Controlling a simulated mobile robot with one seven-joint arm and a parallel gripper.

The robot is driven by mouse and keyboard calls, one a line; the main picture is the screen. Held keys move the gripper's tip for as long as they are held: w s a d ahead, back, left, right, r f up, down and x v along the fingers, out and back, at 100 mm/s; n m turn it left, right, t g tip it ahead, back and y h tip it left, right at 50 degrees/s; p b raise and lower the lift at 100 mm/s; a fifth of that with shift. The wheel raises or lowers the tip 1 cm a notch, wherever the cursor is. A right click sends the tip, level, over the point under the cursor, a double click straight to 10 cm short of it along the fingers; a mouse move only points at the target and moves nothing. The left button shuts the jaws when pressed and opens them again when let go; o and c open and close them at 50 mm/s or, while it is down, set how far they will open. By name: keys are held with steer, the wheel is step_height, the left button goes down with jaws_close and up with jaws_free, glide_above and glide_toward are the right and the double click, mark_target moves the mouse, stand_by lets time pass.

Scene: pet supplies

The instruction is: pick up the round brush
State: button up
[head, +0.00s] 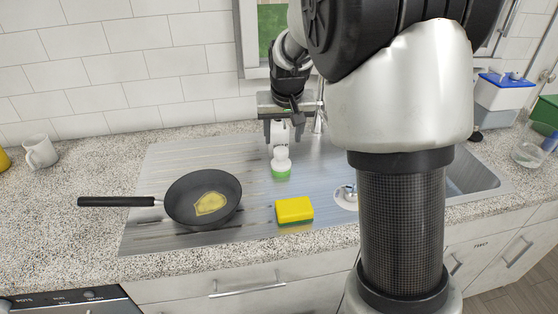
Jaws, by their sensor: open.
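The round brush (281,161) stands on the metal drainboard at the middle of the head view. It has a white rounded body and a green rim at its base. My gripper (283,136) points down directly over the brush, with its fingers apart near the brush's white top. The gripper is open. I cannot tell from this view whether the fingers touch the brush or sit around its upper part.
A black frying pan (184,199) with yellow contents lies left on the drainboard (160,235). A yellow and green sponge (294,209) lies in front of the brush. A white mug (40,152) stands far left. The faucet (319,118) is close behind, right of my gripper.

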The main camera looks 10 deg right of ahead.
mark_target(281, 149)
steer(key=x, duration=0.8)
steer(key=shift+a+b, duration=0.1)
steer(key=shift+b, duration=0.25)
steer(key=shift+r, duration=0.1)
steer(key=c, duration=1.2)
steer(key=shift+o, duration=0.2)
steer(key=shift+r, duration=0.1)
